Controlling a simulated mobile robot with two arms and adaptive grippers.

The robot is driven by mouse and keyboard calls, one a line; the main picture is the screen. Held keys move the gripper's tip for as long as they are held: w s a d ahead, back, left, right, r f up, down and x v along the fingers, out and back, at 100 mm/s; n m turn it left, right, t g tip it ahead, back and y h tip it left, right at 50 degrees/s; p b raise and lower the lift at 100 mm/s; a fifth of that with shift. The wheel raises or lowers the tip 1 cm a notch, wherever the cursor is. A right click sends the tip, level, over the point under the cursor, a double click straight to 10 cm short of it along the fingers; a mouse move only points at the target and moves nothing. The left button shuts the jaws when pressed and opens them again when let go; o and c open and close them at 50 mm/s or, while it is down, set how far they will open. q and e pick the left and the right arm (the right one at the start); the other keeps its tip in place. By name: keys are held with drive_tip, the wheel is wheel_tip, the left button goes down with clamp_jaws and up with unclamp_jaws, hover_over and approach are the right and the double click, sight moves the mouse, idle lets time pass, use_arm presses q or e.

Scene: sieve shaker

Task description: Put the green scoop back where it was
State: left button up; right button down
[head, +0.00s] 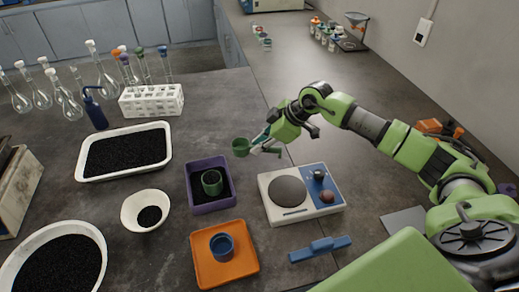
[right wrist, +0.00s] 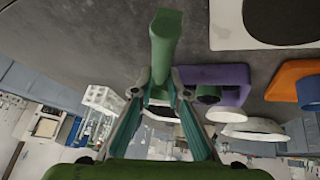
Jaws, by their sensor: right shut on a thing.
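The green scoop (head: 241,147) is in my right gripper (head: 262,143), held above the dark table, right of and beyond the purple tray (head: 198,210). In the right wrist view the fingers (right wrist: 157,90) close on the scoop's green handle (right wrist: 165,42). A green cup (head: 211,182) stands inside the purple tray, which has black grains in it. My left gripper is not in view.
An orange tray (head: 205,275) with a blue cup (head: 222,246) is in front, beside a blue tool (head: 320,248). A white tray (head: 84,171), a funnel-like bowl (head: 130,218) and a tube rack (head: 150,103) stand left.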

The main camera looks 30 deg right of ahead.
drive_tip(key=w+f, duration=0.1)
drive_tip(key=w+d+f, duration=0.1)
drive_tip(key=shift+w+d+f, duration=0.1)
drive_tip(key=shift+f, duration=0.25)
wheel_tip(320, 180, down, 2)
drive_tip(key=shift+f+p, duration=0.2)
drive_tip(key=shift+p, duration=0.3)
drive_tip(key=shift+d+f, duration=0.1)
drive_tip(key=shift+f, duration=0.35)
drive_tip(key=c, duration=2)
unclamp_jaws()
drive_tip(key=shift+o, duration=0.2)
drive_tip(key=shift+r, duration=0.1)
drive_tip(key=b+v, duration=0.2)
drive_tip(key=v, duration=1)
